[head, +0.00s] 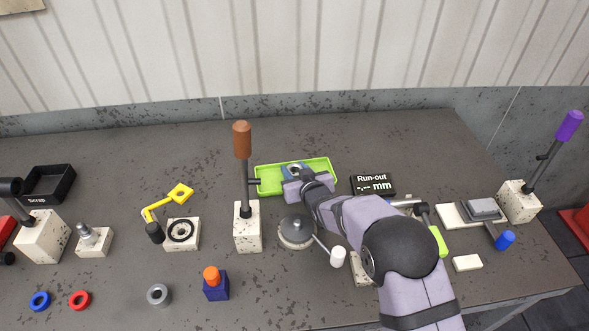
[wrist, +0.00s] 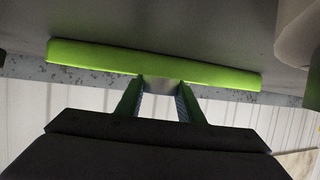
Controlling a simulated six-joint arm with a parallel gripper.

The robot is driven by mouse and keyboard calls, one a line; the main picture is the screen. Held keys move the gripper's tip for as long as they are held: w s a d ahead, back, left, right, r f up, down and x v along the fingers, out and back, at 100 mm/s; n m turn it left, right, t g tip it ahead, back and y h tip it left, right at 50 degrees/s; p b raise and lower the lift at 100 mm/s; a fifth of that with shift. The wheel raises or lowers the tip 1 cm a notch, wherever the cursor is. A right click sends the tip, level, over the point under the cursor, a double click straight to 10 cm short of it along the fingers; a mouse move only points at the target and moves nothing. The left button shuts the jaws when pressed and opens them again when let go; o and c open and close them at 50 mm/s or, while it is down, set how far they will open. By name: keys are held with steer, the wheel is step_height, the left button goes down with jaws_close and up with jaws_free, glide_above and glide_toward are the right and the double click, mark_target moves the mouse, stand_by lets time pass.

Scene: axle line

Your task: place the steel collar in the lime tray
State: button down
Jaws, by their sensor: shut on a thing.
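The lime tray (head: 325,170) lies at the back middle of the table; its long wall spans the wrist view (wrist: 100,57). My gripper (head: 294,170) is over the tray's middle in the head view. It is shut on a small pale grey metal piece, which looks like the steel collar (wrist: 160,86), seen between the fingertips in the wrist view. The arm hides part of the tray, and I cannot tell whether the collar touches the tray floor.
A brown-handled lever (head: 242,150) stands just left of the tray. The run-out display (head: 373,185) is to its right. A grey ring (head: 159,295), a blue ring (head: 40,301) and a red ring (head: 80,299) lie at the front left. A black scrap bin (head: 48,184) is far left.

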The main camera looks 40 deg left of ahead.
steer(key=c, duration=1.2)
jaws_free()
steer(key=shift+f, duration=0.15)
steer(key=shift+r, duration=0.25)
steer(key=shift+b+v, duration=1.1)
steer(key=shift+v, duration=2.65)
